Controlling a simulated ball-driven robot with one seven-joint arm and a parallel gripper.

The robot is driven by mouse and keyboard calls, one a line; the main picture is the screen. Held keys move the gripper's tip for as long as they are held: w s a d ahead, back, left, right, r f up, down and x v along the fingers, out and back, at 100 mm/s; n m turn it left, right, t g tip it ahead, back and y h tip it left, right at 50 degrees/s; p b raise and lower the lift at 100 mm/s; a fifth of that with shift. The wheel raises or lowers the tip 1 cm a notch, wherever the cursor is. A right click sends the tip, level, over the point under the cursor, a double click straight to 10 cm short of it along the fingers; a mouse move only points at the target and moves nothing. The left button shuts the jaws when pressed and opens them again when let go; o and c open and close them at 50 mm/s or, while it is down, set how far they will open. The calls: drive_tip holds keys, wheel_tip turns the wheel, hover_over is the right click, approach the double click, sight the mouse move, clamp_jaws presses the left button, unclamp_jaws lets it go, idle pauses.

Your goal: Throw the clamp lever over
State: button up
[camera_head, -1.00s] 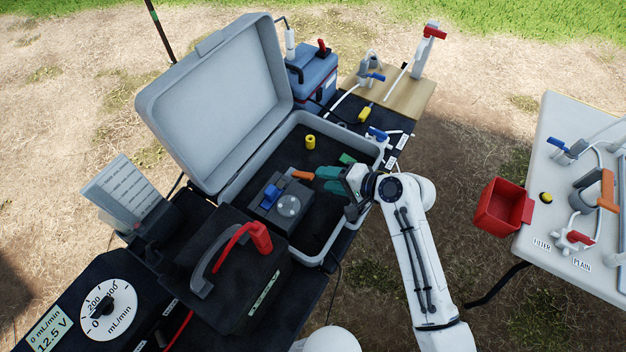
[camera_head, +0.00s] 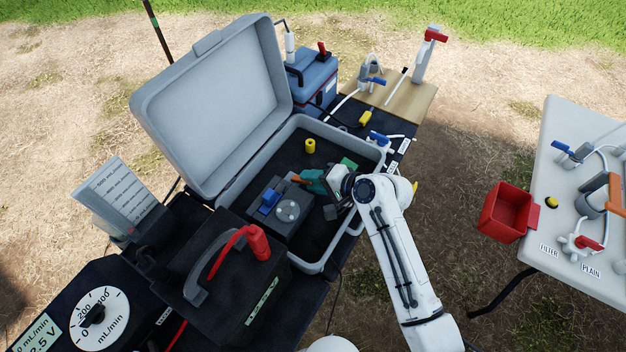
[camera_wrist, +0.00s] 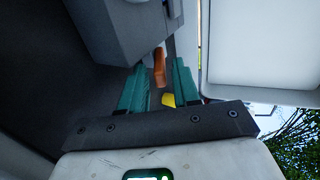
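The orange clamp lever (camera_head: 296,180) sticks out from the grey pump block (camera_head: 282,208) inside the open case. My gripper (camera_head: 306,180), with teal fingers, reaches in from the right and is right at the lever. In the wrist view the lever (camera_wrist: 159,72) shows between the fingertips of my gripper (camera_wrist: 160,66), which stand apart with a gap on each side of it. The gripper looks open. The block also shows at the top of the wrist view (camera_wrist: 130,30). In the head view the fingers partly hide the lever.
The grey case (camera_head: 310,266) has its lid (camera_head: 212,110) raised behind the block. A black battery box (camera_head: 232,285) with a red connector (camera_head: 258,244) stands in front. A red bin (camera_head: 507,212) is at the right.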

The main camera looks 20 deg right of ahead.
clamp_jaws()
drive_tip(key=shift+w+a+r+g+p, duration=0.15)
drive_tip(key=shift+r+p, duration=0.2)
drive_tip(key=shift+p, duration=0.3)
drive_tip(key=shift+w+a+r+g+p, duration=0.15)
drive_tip(key=shift+r+p, duration=0.2)
drive_tip(key=shift+p, duration=0.25)
drive_tip(key=c, duration=0.5)
unclamp_jaws()
drive_tip(key=p, duration=0.1)
drive_tip(key=w+r+p, duration=0.1)
drive_tip(key=shift+a+r+g+h+p, duration=0.15)
drive_tip(key=shift+a+g+h+p, duration=0.15)
drive_tip(key=shift+a+h+p, duration=0.1)
drive_tip(key=shift+w+a+r+g+p, duration=0.1)
drive_tip(key=shift+w+r+g+p, duration=0.15)
drive_tip(key=shift+p, duration=0.35)
drive_tip(key=shift+o, duration=0.2)
drive_tip(key=shift+w+f, duration=0.1)
drive_tip(key=shift+w, duration=0.05)
drive_tip(key=shift+a, duration=0.1)
